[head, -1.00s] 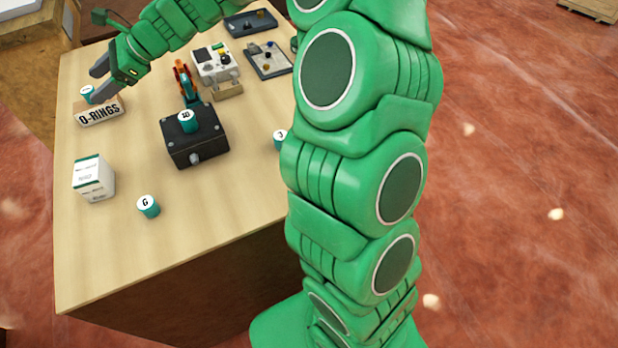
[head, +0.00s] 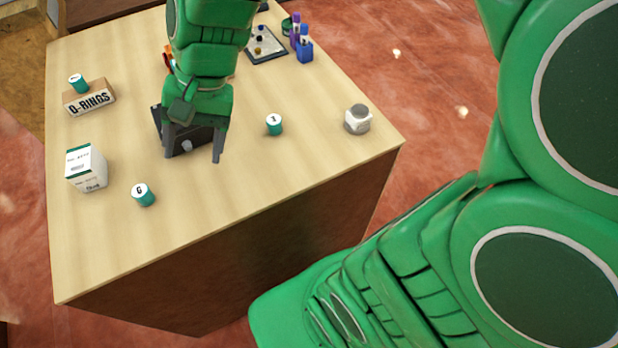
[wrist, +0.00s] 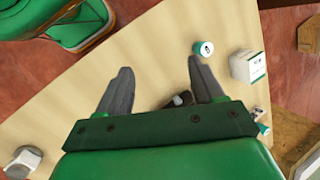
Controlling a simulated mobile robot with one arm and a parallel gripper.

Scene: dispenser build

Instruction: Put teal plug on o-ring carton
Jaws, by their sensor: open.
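The tan o-ring carton (head: 91,100) lies at the table's left, and a teal plug with a white top (head: 78,84) stands on it. A teal plug marked G (head: 144,197) stands on the table near the front; it also shows in the wrist view (wrist: 204,49). Another teal plug (head: 274,126) stands to the right. My gripper (head: 192,155) is open and empty, fingers pointing down in front of and above the black box (head: 193,140). The fingers (wrist: 160,66) are spread in the wrist view. The top of the black box is hidden behind my gripper.
A white-and-green box (head: 87,170) stands near the left edge. A grey-white hexagonal piece (head: 358,120) is near the right corner. A blue holder with purple-topped items (head: 303,48) and a tray (head: 266,47) are at the back. The front of the table is mostly clear.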

